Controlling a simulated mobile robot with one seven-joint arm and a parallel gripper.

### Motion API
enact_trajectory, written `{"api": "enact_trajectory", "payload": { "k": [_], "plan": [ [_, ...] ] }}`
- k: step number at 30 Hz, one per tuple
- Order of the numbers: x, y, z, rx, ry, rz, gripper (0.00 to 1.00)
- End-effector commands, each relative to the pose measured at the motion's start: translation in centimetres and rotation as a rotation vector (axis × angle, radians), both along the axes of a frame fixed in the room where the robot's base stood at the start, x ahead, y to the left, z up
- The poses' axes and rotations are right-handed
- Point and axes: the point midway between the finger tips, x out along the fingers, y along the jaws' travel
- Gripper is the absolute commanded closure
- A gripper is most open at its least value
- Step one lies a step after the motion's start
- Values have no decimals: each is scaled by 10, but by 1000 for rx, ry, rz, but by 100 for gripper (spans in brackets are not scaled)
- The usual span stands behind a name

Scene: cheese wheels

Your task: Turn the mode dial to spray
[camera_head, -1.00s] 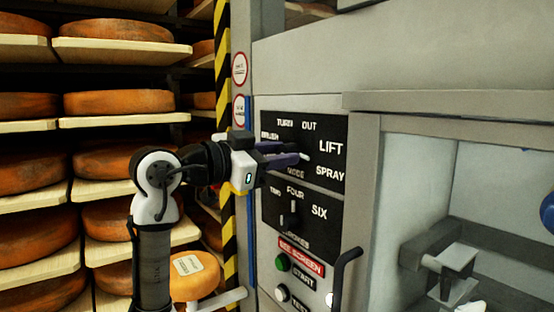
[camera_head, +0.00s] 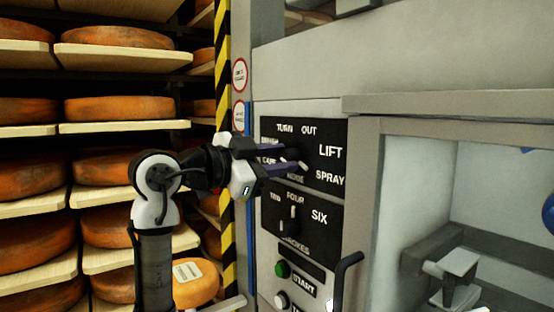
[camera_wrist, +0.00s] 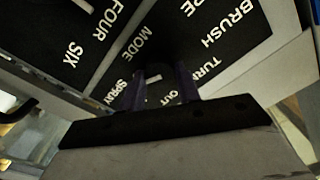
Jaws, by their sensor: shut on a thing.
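The mode dial (camera_head: 303,165) is on the upper black panel, with labels around it including TURN, OUT, LIFT, SPRAY and BRUSH. My gripper (camera_head: 287,156) reaches in from the left and is shut on the dial, one dark finger on each side. The dial's pale tip shows past the fingers, toward the lower right, roughly on the SPRAY side; its exact setting is hard to tell. In the wrist view, my gripper (camera_wrist: 160,82) has the dial (camera_wrist: 153,76) between its fingers; SPRAY and OUT are close by. The LIFT label is hidden there.
Below is a second dial (camera_head: 293,213) with its pale tip toward FOUR. A dark sign strip (camera_head: 300,263), a green START button (camera_head: 282,269) and a black handle (camera_head: 345,278) are lower down. Cheese shelves (camera_head: 120,128) stand left; an open machine bay is right.

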Motion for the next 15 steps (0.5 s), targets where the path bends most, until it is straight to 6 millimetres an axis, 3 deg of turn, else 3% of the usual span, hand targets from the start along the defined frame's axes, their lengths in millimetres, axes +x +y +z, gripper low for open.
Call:
{"api": "enact_trajectory", "payload": {
  "k": [1,2,6,15],
  "plan": [
    [0,0,0,0,-1,1,90],
    [0,0,0,0,-1,1,65],
    [0,0,0,0,-1,1,46],
    [-1,1,0,0,0,1,46]
  ]
}}
